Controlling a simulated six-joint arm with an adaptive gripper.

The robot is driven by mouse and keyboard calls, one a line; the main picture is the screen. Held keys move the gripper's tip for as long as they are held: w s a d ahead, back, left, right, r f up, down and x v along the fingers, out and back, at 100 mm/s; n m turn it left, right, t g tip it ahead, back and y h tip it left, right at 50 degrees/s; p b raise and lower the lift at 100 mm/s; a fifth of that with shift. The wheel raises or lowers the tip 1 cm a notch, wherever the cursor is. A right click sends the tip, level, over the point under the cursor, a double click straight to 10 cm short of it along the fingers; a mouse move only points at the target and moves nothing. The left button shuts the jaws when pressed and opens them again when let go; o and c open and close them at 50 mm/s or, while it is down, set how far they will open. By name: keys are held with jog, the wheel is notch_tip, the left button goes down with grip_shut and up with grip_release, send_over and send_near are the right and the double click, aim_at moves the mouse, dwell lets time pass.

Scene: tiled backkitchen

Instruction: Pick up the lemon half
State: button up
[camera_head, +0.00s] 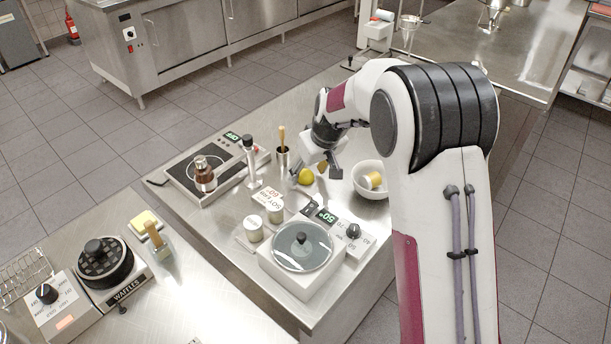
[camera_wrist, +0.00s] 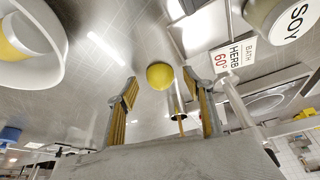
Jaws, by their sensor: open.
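The lemon half (camera_head: 305,177) is a small round yellow thing on the steel counter, between the bowl and the metal cup. In the wrist view the lemon half (camera_wrist: 160,76) shows just beyond and between the fingertips. My gripper (camera_head: 316,169) is low over the counter beside it, with its fingers spread. In the wrist view my open gripper (camera_wrist: 162,92) has its two yellow-padded fingers on either side, with nothing held between them. I cannot tell whether a finger touches the lemon.
A white bowl (camera_head: 364,188) with a yellow-and-white item stands close on the right. A metal cup (camera_head: 282,157) with a wooden handle, a sign (camera_head: 268,196), lidded jars and a lidded bath (camera_head: 302,250) stand around. An induction hob (camera_head: 187,172) is left.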

jog(key=shift+w+a+f, duration=0.1)
jog(key=shift+w+f, duration=0.05)
jog(key=shift+f, duration=0.25)
jog(key=c, duration=1.2)
